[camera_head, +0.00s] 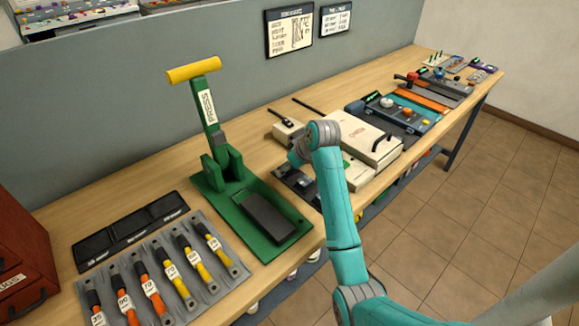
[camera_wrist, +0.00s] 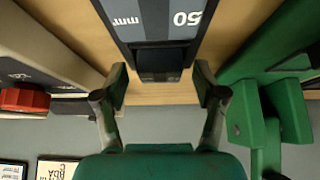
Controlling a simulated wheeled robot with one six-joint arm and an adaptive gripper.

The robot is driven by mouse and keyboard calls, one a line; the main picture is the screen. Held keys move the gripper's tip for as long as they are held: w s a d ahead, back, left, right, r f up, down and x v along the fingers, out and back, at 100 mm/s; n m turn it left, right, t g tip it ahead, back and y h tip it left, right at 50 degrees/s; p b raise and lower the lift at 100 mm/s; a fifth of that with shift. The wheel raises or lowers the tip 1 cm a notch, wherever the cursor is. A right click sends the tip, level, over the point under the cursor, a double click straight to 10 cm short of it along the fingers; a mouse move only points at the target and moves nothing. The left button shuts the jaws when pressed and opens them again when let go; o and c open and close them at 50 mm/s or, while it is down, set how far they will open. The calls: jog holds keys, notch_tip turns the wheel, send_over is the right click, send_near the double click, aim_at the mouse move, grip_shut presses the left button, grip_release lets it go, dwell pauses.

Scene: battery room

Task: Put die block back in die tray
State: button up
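A small dark block (camera_wrist: 160,64), which looks like the die block, sits at the end of a black-framed holder (camera_wrist: 128,30) with a grey panel marked "50 mm", upside down in the wrist view. In the head view this dark holder (camera_head: 283,171) lies right of the green press, partly hidden by my arm. My gripper (camera_wrist: 160,78) is open, one finger on each side of the block, with gaps showing on both sides. In the head view my gripper (camera_head: 299,160) is over the holder. A black three-compartment tray (camera_head: 128,231), possibly the die tray, lies left of the press.
The green press (camera_head: 225,180) with a yellow handle stands close left of my gripper. A cream case (camera_head: 365,138) is close on the right. A grey tool mat (camera_head: 222,236) holds several orange and yellow tools at the front left. A grey partition (camera_head: 130,90) runs behind the bench.

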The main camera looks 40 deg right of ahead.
jog(key=shift+r, duration=0.1)
jog(key=shift+s+r, duration=0.1)
jog(key=shift+r, duration=0.15)
jog(key=v, duration=1.1)
jog(key=shift+s+r, duration=0.15)
jog(key=shift+r, duration=0.1)
jog(key=shift+s, duration=0.1)
